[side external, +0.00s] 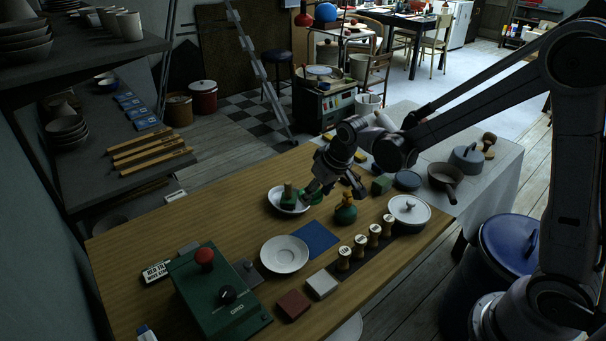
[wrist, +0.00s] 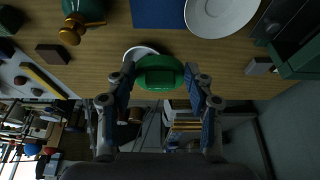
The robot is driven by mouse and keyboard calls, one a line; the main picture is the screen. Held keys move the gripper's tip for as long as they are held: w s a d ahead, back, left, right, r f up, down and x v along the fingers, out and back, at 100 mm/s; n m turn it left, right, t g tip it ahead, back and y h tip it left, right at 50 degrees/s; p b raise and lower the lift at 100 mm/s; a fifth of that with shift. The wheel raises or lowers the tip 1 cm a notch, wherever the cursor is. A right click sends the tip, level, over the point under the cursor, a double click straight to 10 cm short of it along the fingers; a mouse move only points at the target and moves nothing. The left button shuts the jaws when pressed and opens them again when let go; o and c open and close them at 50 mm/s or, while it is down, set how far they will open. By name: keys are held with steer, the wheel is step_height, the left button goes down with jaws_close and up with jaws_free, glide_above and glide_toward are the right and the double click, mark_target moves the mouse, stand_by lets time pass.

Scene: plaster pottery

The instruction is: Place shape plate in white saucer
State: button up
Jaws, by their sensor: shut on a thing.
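My gripper (side external: 318,188) is shut on a green rounded piece with a raised block, apparently the shape plate (wrist: 160,66), between its fingertips (wrist: 160,82) in the wrist view.
A blue mat (side external: 316,238) lies beside the saucer. A green box (side external: 218,295) stands front left.

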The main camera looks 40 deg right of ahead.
steer(key=shift+s+d, duration=0.25)
steer(key=shift+s, duration=0.8)
glide_toward(279, 250)
steer(key=shift+x, duration=1.75)
steer(key=shift+w+f, duration=0.1)
steer(key=shift+f, duration=0.25)
steer(key=o, duration=1.2)
steer(key=shift+c, duration=0.2)
